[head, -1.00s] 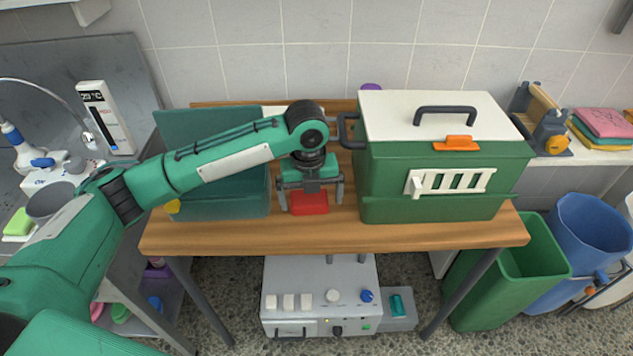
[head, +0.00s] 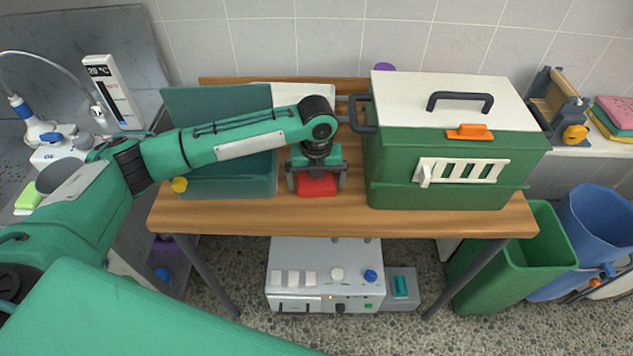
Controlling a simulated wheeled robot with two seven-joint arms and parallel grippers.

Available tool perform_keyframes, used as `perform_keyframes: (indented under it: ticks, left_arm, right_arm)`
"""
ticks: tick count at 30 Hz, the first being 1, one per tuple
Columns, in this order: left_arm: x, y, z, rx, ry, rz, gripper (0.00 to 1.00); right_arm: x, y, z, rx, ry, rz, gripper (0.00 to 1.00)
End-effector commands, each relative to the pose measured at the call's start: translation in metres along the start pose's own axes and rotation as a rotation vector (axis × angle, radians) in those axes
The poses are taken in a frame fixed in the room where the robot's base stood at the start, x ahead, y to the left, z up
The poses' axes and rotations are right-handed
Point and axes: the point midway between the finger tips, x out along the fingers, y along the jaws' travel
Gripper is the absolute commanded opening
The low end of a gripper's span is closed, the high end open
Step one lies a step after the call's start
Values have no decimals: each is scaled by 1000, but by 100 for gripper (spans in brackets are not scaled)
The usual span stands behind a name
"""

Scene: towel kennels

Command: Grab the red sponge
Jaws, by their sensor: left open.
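The red sponge (head: 318,186) lies on the wooden table (head: 340,220), between the teal open bin and the green kennel. My left gripper (head: 317,184) points down right over the sponge, with one finger at its left side and one at its right. The left gripper is open; I cannot tell whether the fingers touch the sponge. The gripper body hides the sponge's back part. My right gripper is not in view.
The green kennel (head: 440,172) with a white lid stands close on the right. The teal open bin (head: 228,186) stands close on the left. A grey machine (head: 325,285) is below. The table's front strip is clear.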

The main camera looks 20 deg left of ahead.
Motion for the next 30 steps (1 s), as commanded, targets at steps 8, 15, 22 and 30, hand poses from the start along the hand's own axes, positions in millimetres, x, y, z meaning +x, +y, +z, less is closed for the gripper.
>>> perform_keyframes:
  ticks: [8,15,22,30]
  left_arm:
    - [0,0,0,0,0,0,69]
    - [-1,0,0,0,0,-1,62]
    - [-9,-1,1,0,-1,-2,62]
    - [-53,-1,1,1,-5,-4,62]
  right_arm:
    - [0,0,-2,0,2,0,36]
    - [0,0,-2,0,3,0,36]
    - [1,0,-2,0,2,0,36]
    - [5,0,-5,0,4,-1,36]
